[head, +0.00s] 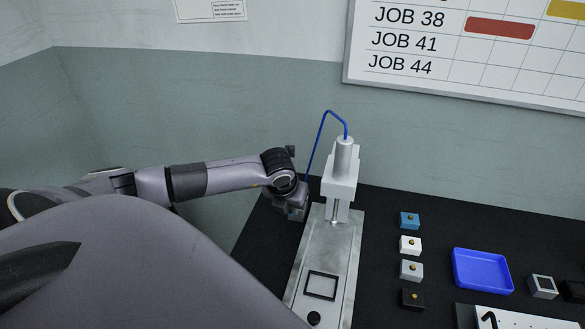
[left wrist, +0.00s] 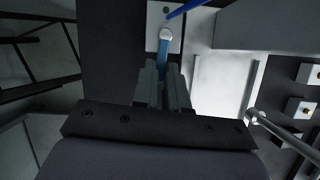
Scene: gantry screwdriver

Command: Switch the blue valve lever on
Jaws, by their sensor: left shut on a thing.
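The blue valve lever (left wrist: 164,50) shows in the left wrist view. It runs from a round pale pivot on a light valve plate (left wrist: 154,17) down between my fingers. My left gripper (left wrist: 163,72) is shut on the lever's free end, which the fingers partly hide. In the head view my left gripper (head: 292,207) is just left of the metal gantry stand, and the lever cannot be made out there. My right gripper is not in view.
The gantry screwdriver (head: 341,175) stands on a metal base (head: 302,297), with a blue hose (head: 314,145) looping from its top. Several small blocks, including a blue one (head: 410,220), stand right of it, beside a blue tray (head: 482,270). Black table lies bare between base and blocks.

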